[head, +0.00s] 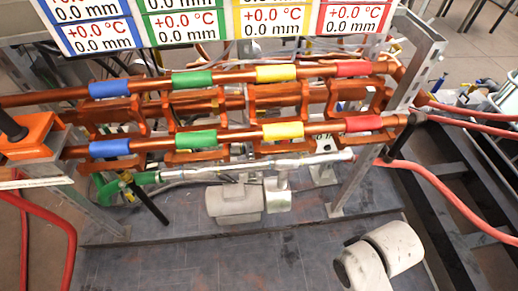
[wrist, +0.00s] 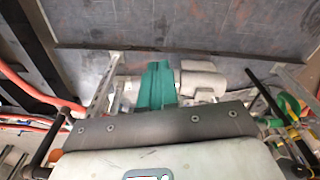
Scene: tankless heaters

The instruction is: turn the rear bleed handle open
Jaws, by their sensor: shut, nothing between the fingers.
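Copper pipes with coloured bands (head: 190,78) run across the rig in the head view. A black bar handle (head: 12,125) stands at the far left above an orange block, at the rear pipe's side. Another black bar (head: 150,200) slants down at the front pipe's left end. I cannot tell for sure which is the rear bleed handle. My gripper (wrist: 157,70) shows teal fingers, shut and empty, in the wrist view. It touches no handle that I can see. Its grey and pale housing hides the pipes there. Black bars also show at its left (wrist: 45,140) and right (wrist: 265,92).
A display panel (head: 180,25) sits above the pipes. Metal posts (head: 365,180) hold the rig on a dark base plate (head: 240,260). Red hoses (head: 450,190) run out right. Pale rounded parts (head: 235,202) lie under the pipes, with others (head: 395,245) at lower right.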

